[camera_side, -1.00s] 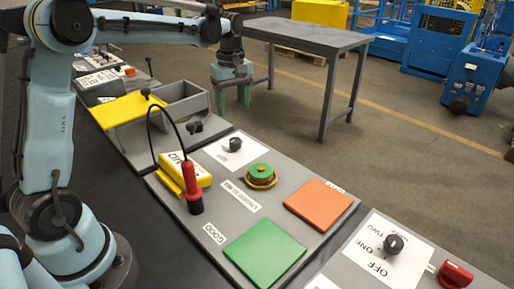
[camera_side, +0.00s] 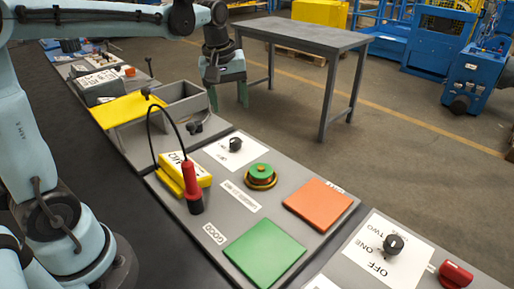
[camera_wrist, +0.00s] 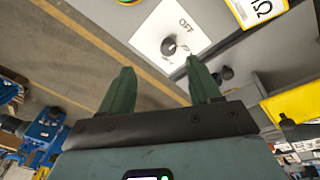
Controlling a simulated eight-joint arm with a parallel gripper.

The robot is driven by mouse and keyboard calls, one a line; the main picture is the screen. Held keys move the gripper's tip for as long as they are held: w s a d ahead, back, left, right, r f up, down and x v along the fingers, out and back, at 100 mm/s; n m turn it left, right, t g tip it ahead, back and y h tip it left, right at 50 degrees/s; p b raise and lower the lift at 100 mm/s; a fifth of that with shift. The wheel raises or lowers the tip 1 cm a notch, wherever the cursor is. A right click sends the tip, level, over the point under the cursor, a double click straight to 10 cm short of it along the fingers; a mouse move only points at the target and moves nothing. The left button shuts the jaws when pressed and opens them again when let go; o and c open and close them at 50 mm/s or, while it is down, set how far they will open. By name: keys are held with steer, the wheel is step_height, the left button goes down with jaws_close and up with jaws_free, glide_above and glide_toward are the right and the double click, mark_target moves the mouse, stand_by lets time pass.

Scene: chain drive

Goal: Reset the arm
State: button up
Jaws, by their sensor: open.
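My gripper (camera_side: 228,96) hangs at the end of my arm, beyond the back edge of the panels in the side view, above the floor. Its two green fingers point down and stand apart with nothing between them. In the wrist view, my gripper (camera_wrist: 162,88) is open and empty, with both fingers spread. A black knob (camera_wrist: 169,46) on a white plate marked OFF shows past the fingertips. The same knob (camera_side: 235,144) is on the panel in the side view, apart from the gripper.
Panels hold a green plate (camera_side: 264,253), an orange plate (camera_side: 318,205), a green round button (camera_side: 261,173), a yellow box (camera_side: 184,174) and a red-handled probe (camera_side: 192,188) with a black cable. A yellow lid (camera_side: 127,109) covers part of a grey bin. A grey table (camera_side: 303,38) stands behind.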

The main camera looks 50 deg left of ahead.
steer(key=s+d+f+m+t, duration=0.4)
steer(key=s+d+m, duration=0.3)
steer(key=s+m, duration=0.3)
steer(key=shift+s+f+m+t, duration=0.15)
steer(key=shift+s+m+t, duration=0.15)
steer(key=shift+s+t, duration=0.3)
steer(key=shift+s, duration=0.1)
